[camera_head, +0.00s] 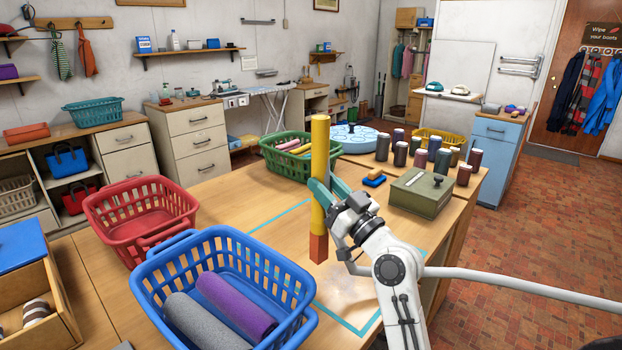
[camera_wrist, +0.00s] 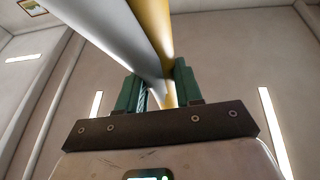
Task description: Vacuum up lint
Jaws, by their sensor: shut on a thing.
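My gripper (camera_head: 322,192) has green fingers and is shut on a tall yellow wand (camera_head: 320,150). The wand stands nearly upright and ends in an orange-red nozzle (camera_head: 318,248) low over the table; I cannot tell whether it touches. In the wrist view, the yellow wand (camera_wrist: 150,20) and a pale grey length (camera_wrist: 105,25) rise between and above the fingers (camera_wrist: 160,88). A faint whitish patch that looks like lint (camera_head: 345,288) lies on the table inside a teal taped outline (camera_head: 358,326), right of and nearer than the nozzle.
A blue basket (camera_head: 165,262) with rolled cloths stands front left, a red basket (camera_head: 140,215) behind it. A green basket (camera_head: 285,150), a metal box (camera_head: 420,195) and several dark spools stand at the back. A pale tube (camera_head: 520,288) runs off right.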

